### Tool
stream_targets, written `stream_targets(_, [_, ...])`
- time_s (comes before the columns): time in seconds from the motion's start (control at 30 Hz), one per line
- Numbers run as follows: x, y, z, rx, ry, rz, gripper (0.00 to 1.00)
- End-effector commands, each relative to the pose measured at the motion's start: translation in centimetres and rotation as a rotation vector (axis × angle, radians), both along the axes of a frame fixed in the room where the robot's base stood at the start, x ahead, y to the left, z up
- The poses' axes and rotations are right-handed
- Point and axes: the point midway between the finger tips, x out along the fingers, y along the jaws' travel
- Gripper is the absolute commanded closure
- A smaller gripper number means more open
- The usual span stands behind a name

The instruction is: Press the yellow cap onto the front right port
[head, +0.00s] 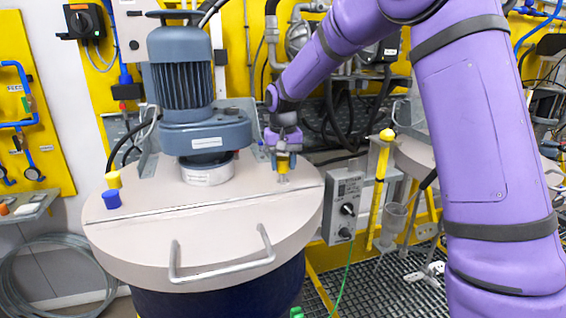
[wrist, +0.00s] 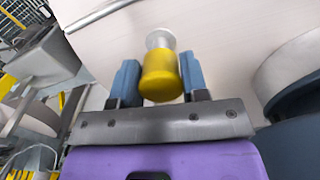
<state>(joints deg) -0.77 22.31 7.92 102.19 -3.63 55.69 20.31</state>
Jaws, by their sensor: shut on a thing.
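My gripper (head: 285,152) points down over the right part of the drum lid (head: 240,220). Its blue fingers (wrist: 160,82) are shut on a yellow cap (wrist: 161,78), and a bit of yellow shows between the fingers in the head view (head: 283,161). A pale, round port (head: 283,179) stands on the lid just under the gripper. In the wrist view the port (wrist: 160,39) lines up closely with the cap's far end. I cannot tell whether cap and port touch.
Another yellow cap (head: 113,179) and a blue cap (head: 112,199) sit at the lid's left edge. A blue-grey motor (head: 182,90) stands on the lid left of my gripper. A metal handle (head: 222,268) rises at the front. A grey control box (head: 345,205) is at the right.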

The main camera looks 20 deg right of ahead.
Motion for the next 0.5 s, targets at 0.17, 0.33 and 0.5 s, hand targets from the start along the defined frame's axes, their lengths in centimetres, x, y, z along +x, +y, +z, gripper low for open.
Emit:
stream_targets(0.17, [0.0, 0.0, -0.2, 0.0, 0.0, 0.0, 0.81])
stream_targets(0.33, [0.0, 0.0, -0.7, 0.0, 0.001, 0.0, 0.81])
stream_targets(0.5, [0.0, 0.0, -1.3, 0.0, 0.001, 0.0, 0.81])
